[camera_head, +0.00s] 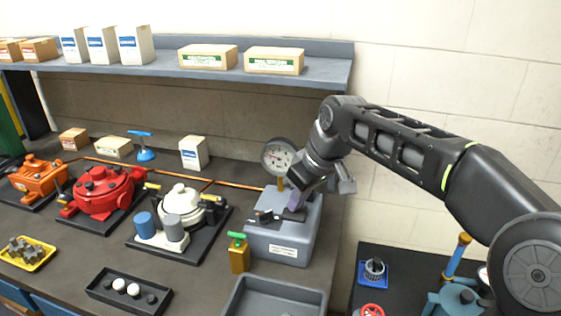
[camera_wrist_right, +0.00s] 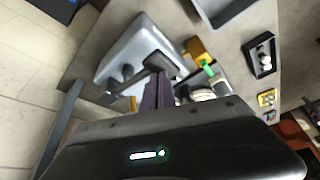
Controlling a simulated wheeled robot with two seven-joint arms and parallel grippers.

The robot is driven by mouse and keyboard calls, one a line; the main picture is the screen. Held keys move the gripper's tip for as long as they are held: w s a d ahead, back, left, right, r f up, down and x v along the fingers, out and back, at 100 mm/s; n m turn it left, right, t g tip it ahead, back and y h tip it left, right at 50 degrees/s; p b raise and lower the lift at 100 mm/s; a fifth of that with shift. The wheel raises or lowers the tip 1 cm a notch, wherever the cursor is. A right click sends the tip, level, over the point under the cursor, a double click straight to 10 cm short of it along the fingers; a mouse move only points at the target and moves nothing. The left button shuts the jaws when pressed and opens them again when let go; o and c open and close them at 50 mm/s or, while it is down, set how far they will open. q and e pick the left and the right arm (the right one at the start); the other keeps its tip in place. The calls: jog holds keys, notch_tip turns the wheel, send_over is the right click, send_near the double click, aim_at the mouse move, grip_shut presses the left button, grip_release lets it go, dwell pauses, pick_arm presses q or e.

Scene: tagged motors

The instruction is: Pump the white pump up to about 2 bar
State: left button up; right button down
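The white pump (camera_head: 182,201) stands on a black base on the bench, with a blue and a grey cylinder in front of it. To its right stands a grey box (camera_head: 268,240) with a black lever (camera_head: 266,215) on top and a round dial gauge (camera_head: 279,157) behind. The gauge's reading is too small to tell. My right gripper (camera_head: 296,202) is over the box's right part, its purple fingers at the lever. In the right wrist view the fingers (camera_wrist_right: 158,90) are close together and appear shut on the lever's end (camera_wrist_right: 160,63). My left gripper is not in view.
A red pump (camera_head: 102,190) and an orange pump (camera_head: 40,178) stand to the left, with a copper pipe behind. A green-handled brass valve (camera_head: 239,255), a black tray (camera_head: 110,284) and a grey bin (camera_head: 248,308) lie in front. A shelf (camera_head: 325,76) with boxes runs above.

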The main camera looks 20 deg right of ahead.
jog(key=shift+f+b, duration=0.85)
jog(key=shift+f, duration=0.5)
jog(key=shift+r+p, duration=1.9)
jog(key=shift+r, duration=0.4)
jog(key=shift+f, duration=0.1)
notch_tip(320, 180, up, 5)
jog(key=p, duration=0.4)
